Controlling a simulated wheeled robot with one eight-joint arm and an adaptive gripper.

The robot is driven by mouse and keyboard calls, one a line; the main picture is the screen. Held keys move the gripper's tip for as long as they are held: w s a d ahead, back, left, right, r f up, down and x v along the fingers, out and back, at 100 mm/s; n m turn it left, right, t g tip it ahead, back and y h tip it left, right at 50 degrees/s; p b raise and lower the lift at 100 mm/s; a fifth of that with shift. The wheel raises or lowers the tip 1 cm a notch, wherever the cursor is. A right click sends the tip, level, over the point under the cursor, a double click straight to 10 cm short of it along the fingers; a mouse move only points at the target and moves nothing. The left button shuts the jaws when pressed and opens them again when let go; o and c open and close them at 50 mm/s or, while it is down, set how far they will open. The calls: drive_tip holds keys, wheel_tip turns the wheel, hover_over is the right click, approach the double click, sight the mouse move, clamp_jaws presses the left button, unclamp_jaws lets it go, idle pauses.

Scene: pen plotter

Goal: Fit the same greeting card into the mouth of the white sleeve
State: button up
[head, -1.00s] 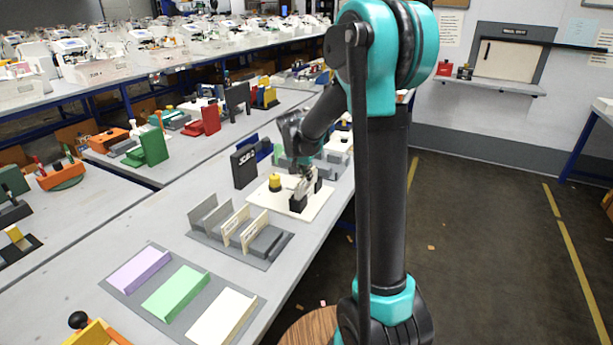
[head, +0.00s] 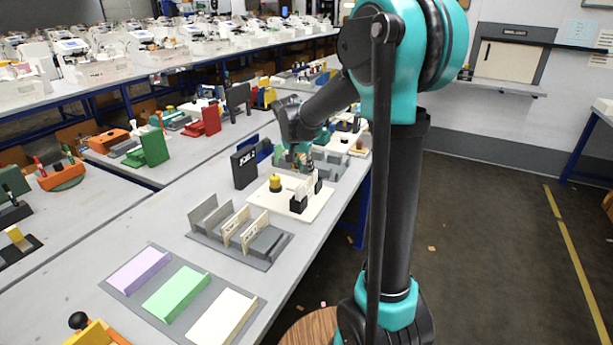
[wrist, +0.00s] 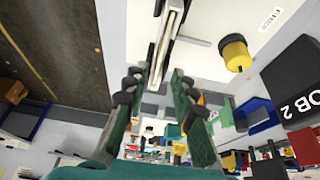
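A cream card (head: 304,186) stands upright between black holders on the white plotter plate (head: 283,213). Its edge (wrist: 168,45) shows beyond my fingertips in the wrist view. My gripper (head: 303,164) is just behind the card in the head view. In the wrist view my gripper's two fingers (wrist: 157,87) are spread, with nothing held between them. The white sleeve (head: 222,318) lies at the front of the table, beside the green sleeve (head: 174,292) and the lilac sleeve (head: 139,269). Its mouth cannot be made out clearly.
A grey rack (head: 262,259) with upright cream and grey panels lies between plotter and sleeves. A black block (head: 244,168) stands behind at left. Bare table runs along the left.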

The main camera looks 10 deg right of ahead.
drive_tip(key=v, duration=0.7)
drive_tip(key=s+d+f+n+y, duration=0.1)
drive_tip(key=s+d+f+n, duration=0.1)
drive_tip(key=s+f, duration=0.3)
drive_tip(key=s+d+f+n+y, duration=0.1)
drive_tip(key=s+f, duration=0.5)
drive_tip(key=s, duration=0.7)
drive_tip(key=s+d+f+n, duration=0.3)
drive_tip(key=s+f, duration=0.3)
drive_tip(key=s, duration=0.3)
drive_tip(key=shift+d+f+n+y, duration=0.15)
drive_tip(key=shift+d+n+y, duration=0.2)
drive_tip(key=shift+n, duration=0.25)
